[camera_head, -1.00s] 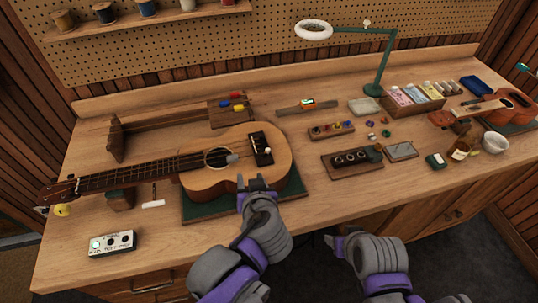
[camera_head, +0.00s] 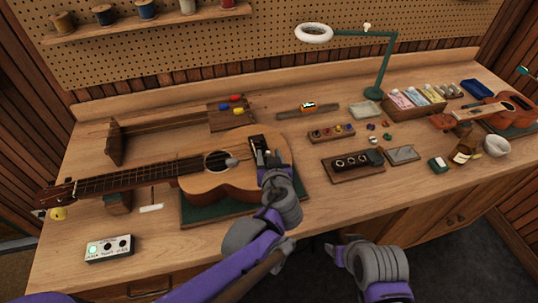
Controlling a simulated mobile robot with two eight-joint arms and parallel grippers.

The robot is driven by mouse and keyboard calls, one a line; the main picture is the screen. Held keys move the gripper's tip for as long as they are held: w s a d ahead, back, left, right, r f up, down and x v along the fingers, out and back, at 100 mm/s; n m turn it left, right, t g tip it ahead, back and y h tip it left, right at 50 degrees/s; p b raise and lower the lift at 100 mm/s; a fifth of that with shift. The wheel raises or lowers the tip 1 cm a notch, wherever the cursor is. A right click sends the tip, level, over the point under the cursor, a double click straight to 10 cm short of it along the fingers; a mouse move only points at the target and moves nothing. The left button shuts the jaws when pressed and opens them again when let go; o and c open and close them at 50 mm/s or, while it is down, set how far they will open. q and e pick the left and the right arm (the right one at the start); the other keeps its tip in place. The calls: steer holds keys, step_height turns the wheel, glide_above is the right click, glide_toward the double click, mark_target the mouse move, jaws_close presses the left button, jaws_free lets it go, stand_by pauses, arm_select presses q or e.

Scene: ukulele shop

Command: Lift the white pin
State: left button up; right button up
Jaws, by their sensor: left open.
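The ukulele (camera_head: 205,180) lies flat on a green mat (camera_head: 215,214) on the bench, its neck to the left. Its dark bridge (camera_head: 256,143) carries small pale spots, too small for me to single out the white pin. My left gripper (camera_head: 268,160) is open, with its fingertips over the body at the bridge, hiding the bridge's near part. I see nothing held between its fingers. My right gripper (camera_head: 345,243) is low in front of the bench edge, away from the ukulele, and its finger opening is unclear.
A white control box (camera_head: 108,248) and a small white-headed tool (camera_head: 151,208) lie at left. A dark tray (camera_head: 352,165), small coloured parts and a green lamp (camera_head: 380,75) stand to the right. The bench front between mat and tray is clear.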

arm_select(q)
steer(key=shift+w, duration=0.15)
jaws_close()
stand_by(1.4)
